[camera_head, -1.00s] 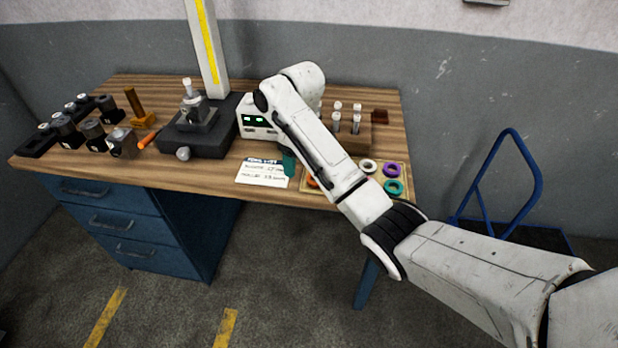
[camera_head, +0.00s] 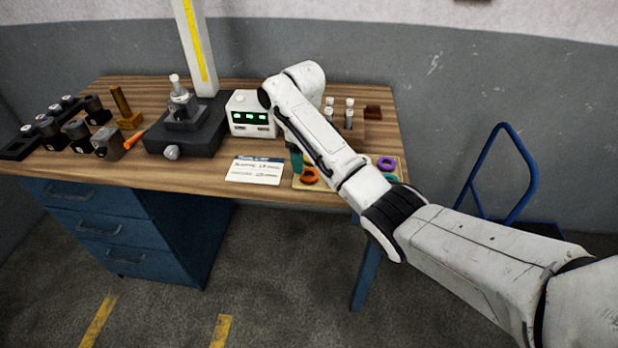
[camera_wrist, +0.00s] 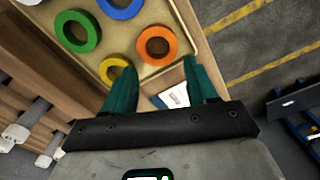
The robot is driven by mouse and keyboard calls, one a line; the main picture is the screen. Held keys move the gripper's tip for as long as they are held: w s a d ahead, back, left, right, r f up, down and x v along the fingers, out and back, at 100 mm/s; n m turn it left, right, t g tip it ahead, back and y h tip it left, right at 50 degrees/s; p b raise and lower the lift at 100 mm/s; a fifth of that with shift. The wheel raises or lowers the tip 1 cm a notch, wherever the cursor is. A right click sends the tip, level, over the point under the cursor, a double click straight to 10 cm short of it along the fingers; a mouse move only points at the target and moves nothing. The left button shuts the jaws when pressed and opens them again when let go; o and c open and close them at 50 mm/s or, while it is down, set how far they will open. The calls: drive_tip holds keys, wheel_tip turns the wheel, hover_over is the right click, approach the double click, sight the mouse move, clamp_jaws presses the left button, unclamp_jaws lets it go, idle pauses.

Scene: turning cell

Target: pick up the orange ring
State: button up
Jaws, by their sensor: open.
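The orange ring (camera_head: 309,176) lies flat in a shallow wooden tray (camera_head: 299,185) near the front edge of the bench. In the wrist view the orange ring (camera_wrist: 140,46) shows whole, just beyond my fingertips and roughly in line with the space between them. My gripper (camera_wrist: 158,76) has its two teal fingers spread apart with nothing between them. In the head view one teal finger of my gripper (camera_head: 296,160) shows just left of the ring, and my arm hides the rest.
Green (camera_wrist: 76,14), blue (camera_wrist: 120,12) and yellow (camera_wrist: 108,68) rings share the tray. A white card (camera_head: 254,170) lies left of it. A white box with green displays (camera_head: 240,116) and a dark gauge stand (camera_head: 190,140) stand behind. Capped pegs (camera_head: 349,112) stand at the back right.

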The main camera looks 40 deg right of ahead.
sight(306, 177)
drive_tip(key=f, duration=0.4)
drive_tip(key=shift+s+d+p, duration=0.1)
drive_tip(key=shift+s+p, duration=0.15)
drive_tip(key=shift+p, duration=0.05)
drive_tip(key=c, duration=0.7)
drive_tip(key=shift+r, duration=0.15)
